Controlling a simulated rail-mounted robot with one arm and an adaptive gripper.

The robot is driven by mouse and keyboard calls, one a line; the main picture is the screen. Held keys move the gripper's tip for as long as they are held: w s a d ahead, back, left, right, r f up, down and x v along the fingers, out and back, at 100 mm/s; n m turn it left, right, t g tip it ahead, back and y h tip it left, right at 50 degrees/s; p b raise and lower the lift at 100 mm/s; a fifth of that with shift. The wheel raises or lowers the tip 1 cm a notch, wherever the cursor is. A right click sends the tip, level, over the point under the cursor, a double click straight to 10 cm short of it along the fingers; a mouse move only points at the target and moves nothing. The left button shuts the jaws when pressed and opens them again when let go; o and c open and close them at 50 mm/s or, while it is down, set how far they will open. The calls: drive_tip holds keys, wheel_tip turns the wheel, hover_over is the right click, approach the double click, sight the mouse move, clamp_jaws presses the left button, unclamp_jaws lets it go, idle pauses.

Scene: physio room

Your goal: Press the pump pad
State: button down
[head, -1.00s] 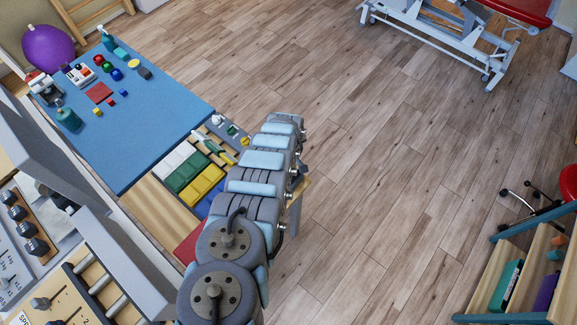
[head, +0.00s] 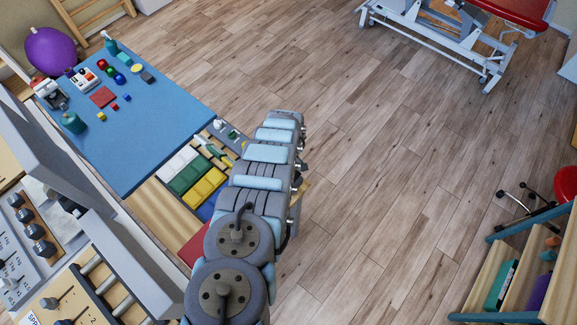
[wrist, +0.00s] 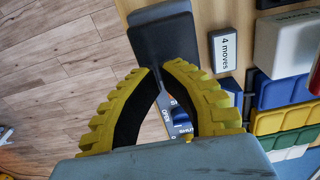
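A dark grey pad (wrist: 163,38) with rounded edges shows at the top of the wrist view, at the edge of a wooden surface. It appears to be the pump pad, though no label on it confirms this. My gripper (wrist: 160,68) has yellow ribbed fingers that curve inward until their tips almost meet, with nothing visibly held. The tips overlap the pad's near edge in the picture; I cannot tell whether they touch it. A small blue piece with white lettering (wrist: 180,128) shows between the fingers. In the head view my arm hides the gripper and the pad.
A "4 moves" sign (wrist: 224,50) stands right of the pad, beside a pale block (wrist: 287,42). Green, yellow and white blocks lie at the right. In the head view a blue mat (head: 150,130) holds small items. Open floor (head: 400,170) lies right of my arm.

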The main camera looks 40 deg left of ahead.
wheel_tip(320, 180, up, 9)
drive_tip(key=b, duration=0.1)
drive_tip(key=shift+r+b, duration=0.15)
drive_tip(key=shift+b, duration=0.25)
idle(0.7)
idle(0.7)
